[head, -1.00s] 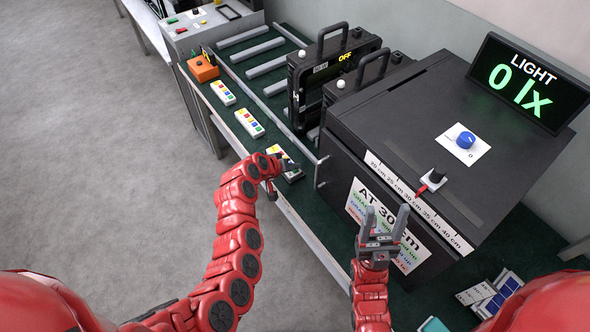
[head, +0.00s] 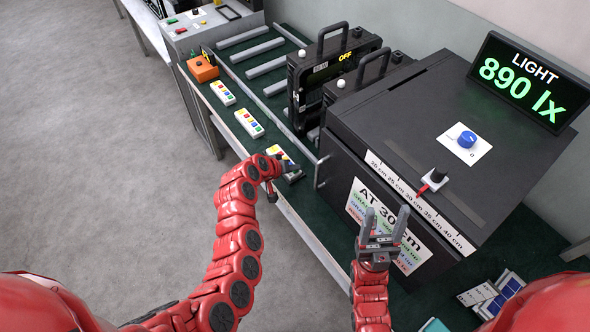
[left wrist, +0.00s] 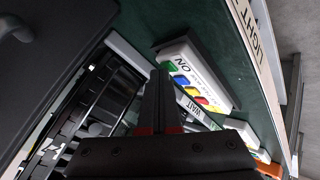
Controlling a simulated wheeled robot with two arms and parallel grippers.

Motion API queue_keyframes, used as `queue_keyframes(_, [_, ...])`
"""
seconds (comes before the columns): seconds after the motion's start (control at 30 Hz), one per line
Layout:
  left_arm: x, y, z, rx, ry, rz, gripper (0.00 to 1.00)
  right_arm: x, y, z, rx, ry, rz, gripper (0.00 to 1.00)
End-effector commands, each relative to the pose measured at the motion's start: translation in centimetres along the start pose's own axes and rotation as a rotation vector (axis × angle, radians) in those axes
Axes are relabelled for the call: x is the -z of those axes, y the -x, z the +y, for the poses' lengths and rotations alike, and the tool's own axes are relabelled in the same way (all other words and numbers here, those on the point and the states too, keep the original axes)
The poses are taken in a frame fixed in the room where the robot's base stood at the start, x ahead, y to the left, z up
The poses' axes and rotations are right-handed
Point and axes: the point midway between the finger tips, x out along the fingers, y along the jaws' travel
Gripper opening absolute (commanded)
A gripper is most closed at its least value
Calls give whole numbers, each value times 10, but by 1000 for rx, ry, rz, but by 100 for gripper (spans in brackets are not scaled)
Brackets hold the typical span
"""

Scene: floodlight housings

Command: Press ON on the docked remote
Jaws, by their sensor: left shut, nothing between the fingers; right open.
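The docked remote (left wrist: 195,75) is white with green, blue, red and yellow buttons and sits in a dark dock. "ON" is printed by its green button (left wrist: 172,67) in the left wrist view. In the head view my left gripper hides much of the remote. My left gripper (left wrist: 161,76) is shut and empty, its fingertips beside the remote's ON end; I cannot tell whether they touch it. It also shows at the bench edge in the head view (head: 281,167). My right gripper (head: 384,224) is open and empty before the black box. The light display (head: 528,83) reads 890 lx.
Two more remotes (head: 249,123) (head: 222,93) and an orange box (head: 203,69) lie along the bench edge. A black floodlight housing (head: 320,75) marked OFF stands behind. The large black box (head: 440,110) fills the right side. The floor at left is clear.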

Motion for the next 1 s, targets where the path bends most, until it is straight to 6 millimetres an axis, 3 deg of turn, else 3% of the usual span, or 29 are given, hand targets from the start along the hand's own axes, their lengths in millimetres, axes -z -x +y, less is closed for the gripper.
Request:
queue_keyframes(0.67, [9, 12, 8, 0, 0, 0, 0, 1, -8, 0, 0, 0, 0, 59])
queue_keyframes(1.0, [25, 33, 24, 1, -1, 1, 0, 4, -24, 1, 0, 0, 0, 59])
